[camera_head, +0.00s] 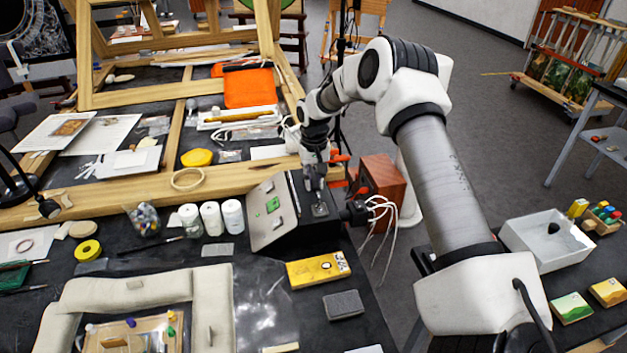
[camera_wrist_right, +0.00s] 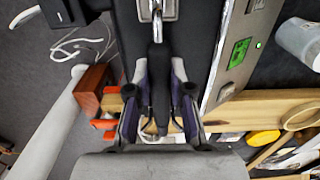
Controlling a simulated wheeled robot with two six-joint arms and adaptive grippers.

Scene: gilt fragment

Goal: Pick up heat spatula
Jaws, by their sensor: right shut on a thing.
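The heat spatula (camera_wrist_right: 158,62) shows in the right wrist view as a slim dark handle, with a metal loop-shaped part beyond it at the top edge. My right gripper (camera_wrist_right: 158,84) is shut on this handle, one finger on each side. In the head view my right gripper (camera_head: 314,182) points down over the top of a black control box (camera_head: 300,238) with a sloped metal panel and green display. The spatula itself is mostly hidden there by the gripper. I cannot tell whether it touches the box. My left gripper is not in view.
White bottles (camera_head: 232,216) stand left of the box. A yellow box (camera_head: 318,269) and a grey block (camera_head: 343,304) lie in front. A wooden frame beam (camera_head: 130,194) runs behind. A reddish wooden box (camera_head: 384,178) and white cables (camera_head: 379,212) are at the right.

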